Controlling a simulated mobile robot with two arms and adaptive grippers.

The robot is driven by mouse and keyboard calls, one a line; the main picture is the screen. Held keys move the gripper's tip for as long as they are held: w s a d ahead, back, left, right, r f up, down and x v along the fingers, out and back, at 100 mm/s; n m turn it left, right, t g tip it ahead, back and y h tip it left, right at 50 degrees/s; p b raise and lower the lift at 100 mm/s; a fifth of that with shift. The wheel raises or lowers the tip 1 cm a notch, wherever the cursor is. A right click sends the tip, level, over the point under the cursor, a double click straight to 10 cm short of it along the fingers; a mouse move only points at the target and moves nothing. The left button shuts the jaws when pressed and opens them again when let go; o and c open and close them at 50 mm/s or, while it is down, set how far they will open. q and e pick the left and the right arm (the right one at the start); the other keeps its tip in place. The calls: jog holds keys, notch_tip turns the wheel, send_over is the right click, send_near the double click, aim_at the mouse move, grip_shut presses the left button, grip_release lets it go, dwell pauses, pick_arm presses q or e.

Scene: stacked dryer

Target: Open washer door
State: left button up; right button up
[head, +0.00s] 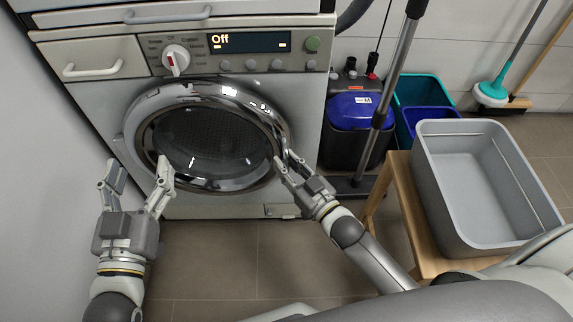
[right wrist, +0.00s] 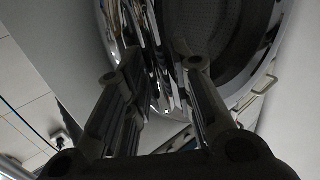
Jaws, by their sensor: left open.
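The washer door (head: 208,135) is round, with a shiny chrome rim and dark glass, and looks closed on the front of the grey washer (head: 305,165). My right gripper (head: 288,161) is at the right edge of the chrome rim. In the right wrist view, part of the rim (right wrist: 165,70) shows between and beyond the fingers of my right gripper (right wrist: 162,68). The fingertips are apart, closer together than their bases; whether they touch or clamp the rim is unclear. My left gripper (head: 139,175) is open and empty, in front of the door's lower left.
The washer's display (head: 250,42) reads "Off", beside a dial (head: 176,58). To the right are a black and blue container (head: 355,115), a leaning pole (head: 393,80), and a grey tub (head: 480,180) on a wooden stool (head: 412,215). The floor (head: 235,255) before the washer is clear.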

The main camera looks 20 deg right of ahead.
jog(key=shift+w+a, duration=0.1)
jog(key=shift+w, duration=0.15)
grip_shut()
jog(key=shift+s, duration=0.15)
